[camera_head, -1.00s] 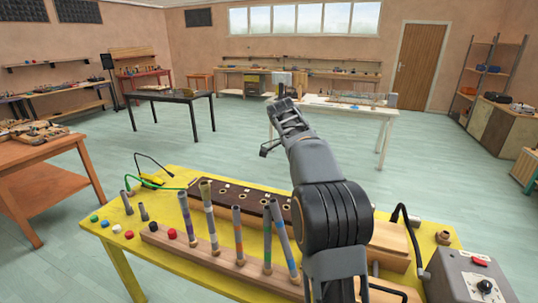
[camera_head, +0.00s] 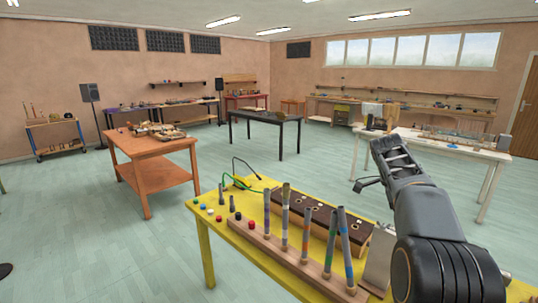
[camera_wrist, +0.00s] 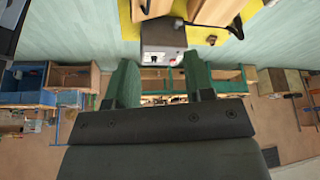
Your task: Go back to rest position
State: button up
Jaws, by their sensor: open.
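My gripper (camera_head: 384,158) is raised in the air in the head view, at the end of my grey arm, above and beyond the right part of the yellow table (camera_head: 207,262). In the wrist view my gripper (camera_wrist: 160,82) has its two dark green fingers apart with nothing held between them. Nothing touches the fingers in either view.
Upright striped tubes (camera_head: 284,215) stand in a wooden rail on the yellow table, before a dark-topped block (camera_head: 318,212). A grey control box (camera_wrist: 163,36) shows in the wrist view. An orange table (camera_head: 150,178) and a black table (camera_head: 268,118) stand behind, with open floor between.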

jog(key=s+a+f+n+t+y, duration=0.2)
jog(key=a+f+n, duration=0.6)
jog(key=n, duration=0.6)
jog(key=s+a+f+n+t+y, duration=0.1)
jog(key=s+a+n, duration=0.3)
jog(key=s, duration=0.4)
jog(key=s+a+f+n+t+y, duration=0.1)
jog(key=s+a+f+n+t, duration=0.1)
jog(key=s+a, duration=0.4)
jog(key=s+f+n, duration=0.1)
jog(key=s+n, duration=0.1)
jog(key=s, duration=0.1)
jog(key=shift+a+f+n+t, duration=0.35)
jog(key=shift+f+n+t, duration=0.05)
